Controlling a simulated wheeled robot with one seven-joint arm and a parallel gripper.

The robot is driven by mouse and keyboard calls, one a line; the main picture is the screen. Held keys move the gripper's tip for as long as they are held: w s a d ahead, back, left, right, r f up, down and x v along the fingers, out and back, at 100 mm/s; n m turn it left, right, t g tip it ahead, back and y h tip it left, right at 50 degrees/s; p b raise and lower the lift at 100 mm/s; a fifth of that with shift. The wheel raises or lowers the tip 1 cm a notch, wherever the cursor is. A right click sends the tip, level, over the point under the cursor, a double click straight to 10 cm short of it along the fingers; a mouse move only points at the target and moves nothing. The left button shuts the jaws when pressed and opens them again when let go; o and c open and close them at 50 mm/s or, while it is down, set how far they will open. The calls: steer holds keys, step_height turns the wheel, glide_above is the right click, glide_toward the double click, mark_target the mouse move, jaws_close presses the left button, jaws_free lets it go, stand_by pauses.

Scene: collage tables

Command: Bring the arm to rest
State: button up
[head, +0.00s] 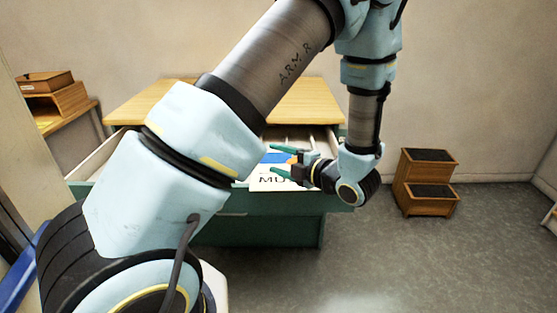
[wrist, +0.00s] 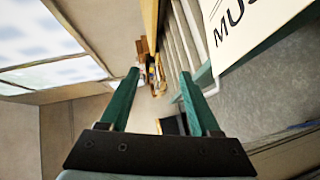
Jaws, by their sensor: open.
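My gripper (head: 278,160) is in front of the open drawer in the head view, its green fingers pointing left. In the wrist view the two green fingers (wrist: 160,74) stand apart with nothing between them. The arm is bent, with its upper links crossing the middle of the head view and hiding part of the drawer and cabinet. A white card (head: 266,182) with black letters beginning "MU" lies behind the gripper, a blue patch above it. The card also shows at the upper right of the wrist view (wrist: 235,30).
A green cabinet (head: 290,232) with a wooden top (head: 310,100) has a pale, divided drawer (head: 95,158) pulled out. A wooden step stool (head: 425,182) stands on the right. A wooden stand (head: 60,103) is at the left wall. Grey floor (head: 420,260) is clear at the right front.

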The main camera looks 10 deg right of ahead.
steer(key=w+a+r+m+g+h, duration=0.2)
steer(key=w+a+m+g+h, duration=0.15)
steer(key=w+m+h, duration=0.65)
steer(key=s+a+r+m+g+y, duration=0.1)
steer(key=s+a+r+m+g, duration=0.1)
steer(key=s+a+m+g, duration=0.6)
steer(key=s+a+m, duration=0.5)
steer(key=s+a, duration=0.2)
steer(key=s, duration=0.3)
steer(key=shift+s+r+m, duration=0.15)
steer(key=shift+s+m, duration=0.05)
steer(key=shift+m, duration=0.2)
